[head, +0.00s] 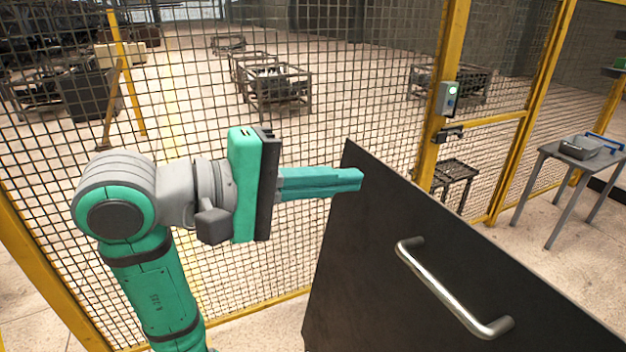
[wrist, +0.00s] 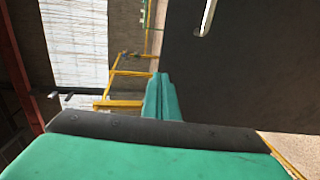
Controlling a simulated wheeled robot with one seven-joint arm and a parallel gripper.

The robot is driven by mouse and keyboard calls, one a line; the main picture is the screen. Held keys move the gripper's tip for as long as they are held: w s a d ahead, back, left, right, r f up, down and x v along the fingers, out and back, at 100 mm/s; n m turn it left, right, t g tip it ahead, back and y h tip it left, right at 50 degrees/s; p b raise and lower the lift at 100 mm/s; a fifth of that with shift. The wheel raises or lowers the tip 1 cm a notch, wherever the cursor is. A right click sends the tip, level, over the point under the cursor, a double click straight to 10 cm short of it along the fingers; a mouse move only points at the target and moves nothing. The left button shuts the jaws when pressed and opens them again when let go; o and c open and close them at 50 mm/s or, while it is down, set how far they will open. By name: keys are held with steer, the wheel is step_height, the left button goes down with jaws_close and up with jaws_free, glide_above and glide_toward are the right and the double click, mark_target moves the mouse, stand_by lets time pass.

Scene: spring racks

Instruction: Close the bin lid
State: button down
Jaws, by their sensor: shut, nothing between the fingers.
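The bin lid (head: 400,290) is a large dark panel that stands raised and tilted at the lower right of the head view. A silver bar handle (head: 455,290) is fixed to its face. My gripper (head: 360,180) is shut and empty, its teal fingers pointing right at the lid's upper left corner. The fingertips overlap the lid's edge in the head view; I cannot tell if they touch it. In the wrist view the fingers (wrist: 160,98) show beside the dark lid (wrist: 240,70), with part of the handle (wrist: 208,17) at the top. The bin's body is not visible.
A yellow-framed mesh fence (head: 200,110) stands close behind my arm and the lid. A control box with a green light (head: 449,98) is on a fence post. A grey table (head: 570,165) stands at the right. Metal crates (head: 275,90) lie beyond the mesh.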

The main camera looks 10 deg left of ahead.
mark_target(398, 177)
steer(key=x, duration=0.7)
